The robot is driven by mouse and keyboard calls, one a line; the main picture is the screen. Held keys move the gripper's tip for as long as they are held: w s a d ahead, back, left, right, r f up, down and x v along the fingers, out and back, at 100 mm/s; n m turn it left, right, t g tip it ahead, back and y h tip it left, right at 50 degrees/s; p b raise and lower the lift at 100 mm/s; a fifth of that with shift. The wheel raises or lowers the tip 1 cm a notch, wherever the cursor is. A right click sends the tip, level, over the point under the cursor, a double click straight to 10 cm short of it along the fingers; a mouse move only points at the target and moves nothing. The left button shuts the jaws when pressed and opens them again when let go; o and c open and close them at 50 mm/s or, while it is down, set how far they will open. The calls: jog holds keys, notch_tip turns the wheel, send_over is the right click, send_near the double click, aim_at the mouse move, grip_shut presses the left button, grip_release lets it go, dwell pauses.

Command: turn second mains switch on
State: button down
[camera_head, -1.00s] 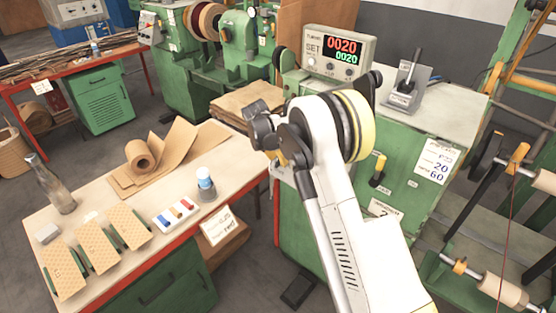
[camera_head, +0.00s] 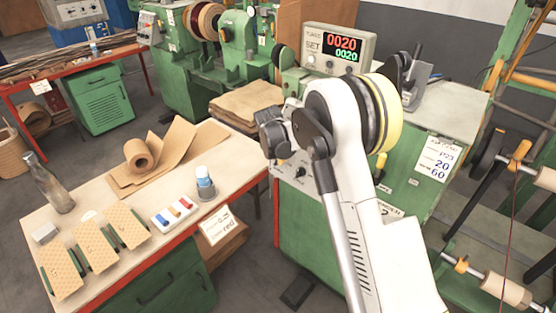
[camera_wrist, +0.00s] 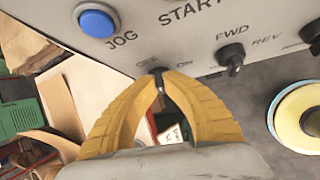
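In the wrist view, a small black toggle switch (camera_wrist: 160,84) sits on the lower edge of a light grey panel (camera_wrist: 190,48). The lettering by it is partly hidden, with "ON" to its right. The yellow fingers of my gripper (camera_wrist: 163,77) close in from both sides, their tips drawn together with the thin lever between them. Contact is hard to make out at this size. In the head view, my white arm hides my gripper and this switch. A yellow-tipped lever (camera_head: 381,161) shows on the green machine (camera_head: 300,225), right of my arm.
A blue JOG button (camera_wrist: 97,20) is up and left of my fingers. A black FWD/REV knob (camera_wrist: 231,57) is to the right. A counter display (camera_head: 338,50) stands on the machine. A table (camera_head: 95,200) with cardboard and boards is at the left.

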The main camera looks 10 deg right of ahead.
jog(key=m+t+b, duration=0.1)
jog(key=f+m+t+y+b, duration=0.1)
jog(key=t+b, duration=0.1)
jog(key=shift+s+d+m, duration=0.15)
jog(key=shift+s+m, duration=0.15)
jog(key=shift+s, duration=0.1)
jog(key=m+t+b, duration=0.2)
jog(key=b, duration=0.1)
jog(key=shift+s+f+t+y+b, duration=0.2)
jog(key=shift+t+y+b, duration=0.1)
jog(key=shift+t, duration=0.1)
jog(key=m+t+b, duration=0.2)
jog(key=m+b, duration=0.1)
jog(key=b, duration=0.1)
jog(key=shift+f+t, duration=0.2)
jog(key=shift+t, duration=0.2)
jog(key=shift+r+m+t+h+b, duration=0.1)
jog(key=shift+m+t+h+b, duration=0.3)
jog(key=shift+m+t+b, duration=0.65)
jog(key=shift+b, duration=0.5)
jog(key=c, duration=1.5)
grip_release()
jog(key=shift+s, duration=0.15)
